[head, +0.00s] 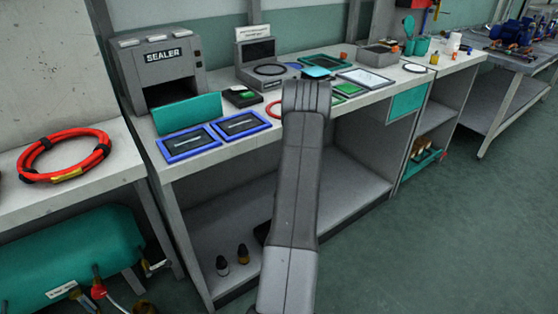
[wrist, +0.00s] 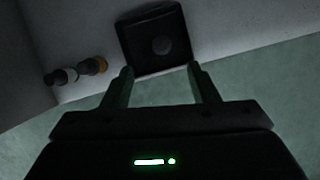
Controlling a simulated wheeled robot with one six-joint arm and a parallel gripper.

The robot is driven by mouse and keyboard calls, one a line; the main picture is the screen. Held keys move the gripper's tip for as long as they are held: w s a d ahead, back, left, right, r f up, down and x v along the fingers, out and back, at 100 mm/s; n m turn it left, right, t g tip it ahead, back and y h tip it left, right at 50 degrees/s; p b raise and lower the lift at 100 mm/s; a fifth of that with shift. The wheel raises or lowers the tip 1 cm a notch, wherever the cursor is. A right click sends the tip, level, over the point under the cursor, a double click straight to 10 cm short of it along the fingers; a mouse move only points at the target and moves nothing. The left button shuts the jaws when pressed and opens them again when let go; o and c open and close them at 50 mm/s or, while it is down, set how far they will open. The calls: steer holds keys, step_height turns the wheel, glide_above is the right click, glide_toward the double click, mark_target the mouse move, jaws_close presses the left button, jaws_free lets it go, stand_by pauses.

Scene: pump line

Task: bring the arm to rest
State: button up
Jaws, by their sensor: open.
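My gripper (wrist: 160,70) shows in the wrist view with its two fingers apart and nothing between them. Beyond the fingertips is a black square box (wrist: 152,38) with a round mark, on the bench's lower shelf; I cannot tell how far off it is. In the head view my own arm rises through the middle in front of the bench, and my gripper is hidden behind it. Part of a dark thing, probably the same box (head: 262,232), shows beside the arm.
Small bottles (head: 233,258) stand on the lower shelf, also in the wrist view (wrist: 75,73). The bench top (head: 200,167) holds a sealer (head: 160,75), blue-framed trays (head: 188,143) and other items. A red hose coil (head: 65,155) lies at left. The floor (head: 440,240) at right is clear.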

steer(key=b+x, duration=0.3)
steer(key=x, duration=1)
steer(key=shift+s+f, duration=0.1)
steer(key=shift+f, duration=0.1)
step_height(320, 180, up, 3)
steer(key=shift+f+p, duration=0.2)
steer(key=shift+p, duration=0.8)
steer(key=shift+r+p, duration=0.7)
steer(key=shift+p, duration=0.05)
